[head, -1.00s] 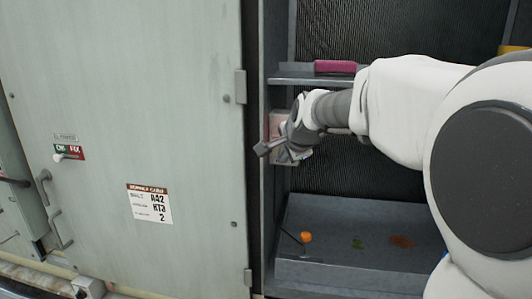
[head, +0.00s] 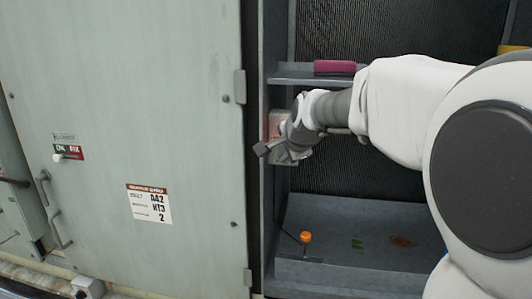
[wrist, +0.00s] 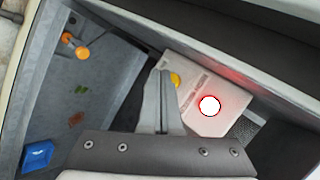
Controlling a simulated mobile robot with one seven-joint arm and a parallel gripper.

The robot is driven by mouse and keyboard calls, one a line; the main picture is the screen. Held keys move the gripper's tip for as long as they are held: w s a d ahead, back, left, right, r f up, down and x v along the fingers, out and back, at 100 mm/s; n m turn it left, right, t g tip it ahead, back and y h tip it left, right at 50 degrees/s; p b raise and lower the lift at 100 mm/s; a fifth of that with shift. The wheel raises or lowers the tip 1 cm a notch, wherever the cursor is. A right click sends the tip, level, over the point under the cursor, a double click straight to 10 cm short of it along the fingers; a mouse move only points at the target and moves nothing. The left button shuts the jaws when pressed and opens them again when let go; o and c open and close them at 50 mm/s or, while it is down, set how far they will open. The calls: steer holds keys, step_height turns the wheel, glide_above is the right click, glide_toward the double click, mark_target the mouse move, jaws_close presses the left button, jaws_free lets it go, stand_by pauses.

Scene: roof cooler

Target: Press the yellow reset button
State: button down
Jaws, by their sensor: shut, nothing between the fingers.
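The yellow reset button (wrist: 174,79) is a small round knob on a pale box (wrist: 196,64), beside a glowing white lamp with a red rim (wrist: 209,105). My gripper (wrist: 163,72) is shut and empty. In the wrist view its fingertips appear right next to the yellow button, slightly left of it and overlapping its edge; I cannot tell whether they touch it. In the head view the pale box (head: 276,124) is on the cabinet's inner left wall, mostly hidden behind my wrist, and the button is not visible there.
An orange knob on a lever (head: 305,237) rises from the lower tray (head: 350,265). A shelf (head: 292,80) above holds a magenta object (head: 335,67). A large grey door (head: 130,100) stands at left. A blue object (wrist: 37,156) shows in the wrist view.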

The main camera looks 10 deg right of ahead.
steer(key=shift+w, duration=0.15)
stand_by(0.4)
steer(key=shift+w+d, duration=0.1)
steer(key=shift+w, duration=0.2)
steer(key=shift+w+d, duration=0.15)
steer(key=shift+w, duration=0.25)
stand_by(0.8)
steer(key=shift+s, duration=0.1)
steer(key=shift+s+a, duration=0.25)
steer(key=shift+s, duration=0.45)
steer(key=shift+s+a+b, duration=0.2)
steer(key=shift+s+a, duration=0.05)
steer(key=shift+s, duration=0.55)
steer(key=shift+s+a+b, duration=0.2)
steer(key=shift+s+a, duration=0.1)
steer(key=shift+s, duration=0.55)
steer(key=shift+s+a+b, duration=0.2)
steer(key=shift+s+a, duration=0.05)
steer(key=shift+s, duration=0.55)
